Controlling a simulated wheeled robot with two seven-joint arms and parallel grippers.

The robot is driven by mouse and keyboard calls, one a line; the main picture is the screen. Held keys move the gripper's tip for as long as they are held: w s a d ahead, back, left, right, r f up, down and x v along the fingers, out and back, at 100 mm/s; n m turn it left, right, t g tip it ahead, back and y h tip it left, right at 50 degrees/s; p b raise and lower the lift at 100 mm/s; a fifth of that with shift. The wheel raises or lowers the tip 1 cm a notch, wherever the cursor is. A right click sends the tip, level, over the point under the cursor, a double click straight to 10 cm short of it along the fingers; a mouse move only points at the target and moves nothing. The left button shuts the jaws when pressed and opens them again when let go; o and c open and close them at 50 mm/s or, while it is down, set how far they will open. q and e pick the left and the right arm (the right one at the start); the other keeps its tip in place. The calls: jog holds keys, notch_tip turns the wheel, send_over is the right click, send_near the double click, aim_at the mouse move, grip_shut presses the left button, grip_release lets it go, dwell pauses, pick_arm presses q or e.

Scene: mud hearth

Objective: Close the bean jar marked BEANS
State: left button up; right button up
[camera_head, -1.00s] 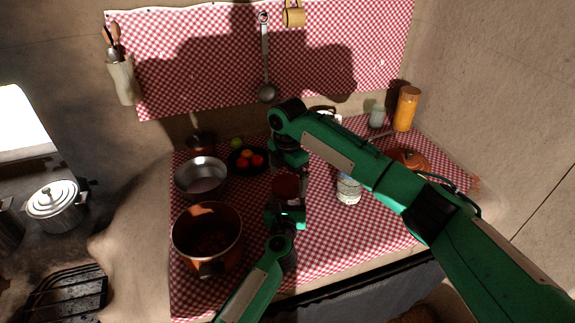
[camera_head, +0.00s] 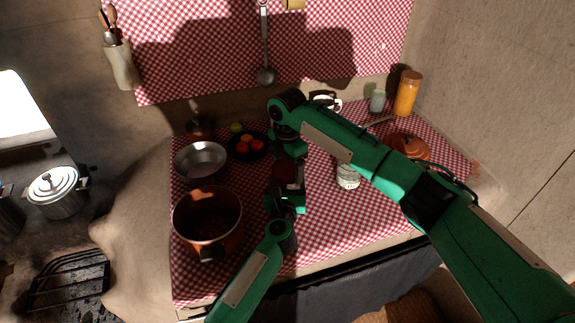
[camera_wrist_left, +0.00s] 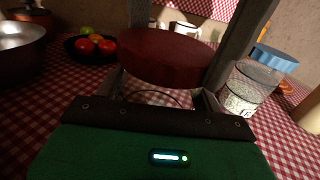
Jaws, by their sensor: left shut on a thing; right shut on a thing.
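A dark red round lid (camera_wrist_left: 165,57) sits between the two grey fingers of my right gripper (camera_wrist_left: 190,50), which come down from above and are shut on it. In the head view the lid (camera_head: 284,172) shows below my right wrist. My left gripper (camera_head: 287,200) is just under it, shut on the clear jar (camera_wrist_left: 152,97) whose upper part shows faintly below the lid. Most of this jar is hidden by the grippers, and no BEANS label is readable. I cannot tell whether the lid touches the jar's rim.
Another labelled jar (camera_head: 348,178) stands to the right, with a blue lid (camera_wrist_left: 275,58) beyond it in the wrist view. An orange pot (camera_head: 207,250), a metal bowl (camera_head: 201,162) and a dark plate of fruit (camera_head: 240,152) stand left. The checked cloth (camera_head: 330,230) is clear in front.

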jog(key=m, duration=0.9)
jog(key=shift+m, duration=0.3)
jog(key=m, duration=0.3)
jog(key=shift+a, duration=0.1)
jog(key=m, duration=0.4)
jog(key=shift+m, duration=0.4)
jog(key=o, duration=1.1)
notch_tip(320, 180, up, 12)
